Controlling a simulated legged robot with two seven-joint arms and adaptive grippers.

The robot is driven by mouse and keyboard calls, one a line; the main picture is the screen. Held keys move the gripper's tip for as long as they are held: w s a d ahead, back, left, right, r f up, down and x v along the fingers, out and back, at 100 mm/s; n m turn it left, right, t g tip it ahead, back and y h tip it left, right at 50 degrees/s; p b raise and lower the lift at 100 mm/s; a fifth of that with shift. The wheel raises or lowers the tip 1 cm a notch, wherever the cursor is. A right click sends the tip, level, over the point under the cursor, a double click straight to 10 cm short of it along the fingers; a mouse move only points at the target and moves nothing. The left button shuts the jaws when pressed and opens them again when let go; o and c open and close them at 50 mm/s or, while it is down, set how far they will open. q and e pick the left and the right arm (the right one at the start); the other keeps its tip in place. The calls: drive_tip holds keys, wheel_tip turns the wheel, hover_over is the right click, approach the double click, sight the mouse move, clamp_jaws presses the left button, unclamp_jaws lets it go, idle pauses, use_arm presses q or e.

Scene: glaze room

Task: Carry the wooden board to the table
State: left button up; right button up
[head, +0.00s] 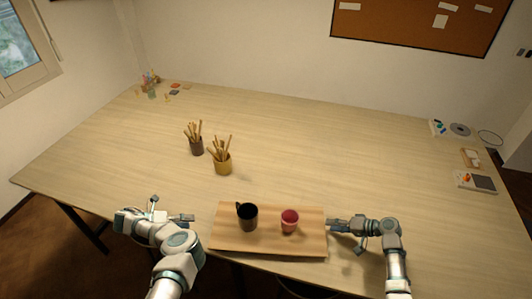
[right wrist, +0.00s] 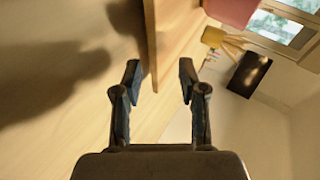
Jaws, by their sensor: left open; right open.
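The wooden board (head: 267,244) lies at the front edge of the table (head: 330,140), looking about level. A dark mug (head: 248,222) and a pink cup (head: 289,226) stand upright on it. My left gripper (head: 188,217) is open just left of the board's left end. My right gripper (head: 335,225) is open at the board's right end. In the right wrist view the board (right wrist: 172,30) shows edge-on just ahead of the open right fingers (right wrist: 158,78), with the pink cup (right wrist: 232,9) beyond. I cannot tell whether the right fingers touch the board.
A brown pot (head: 196,147) and a yellow pot (head: 222,165), both with wooden tools, stand behind the board. Small items (head: 153,88) sit at the far left corner. A grey device (head: 477,181) and other things lie along the right side.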

drive_tip(key=v, duration=1)
drive_tip(key=shift+d, duration=0.1)
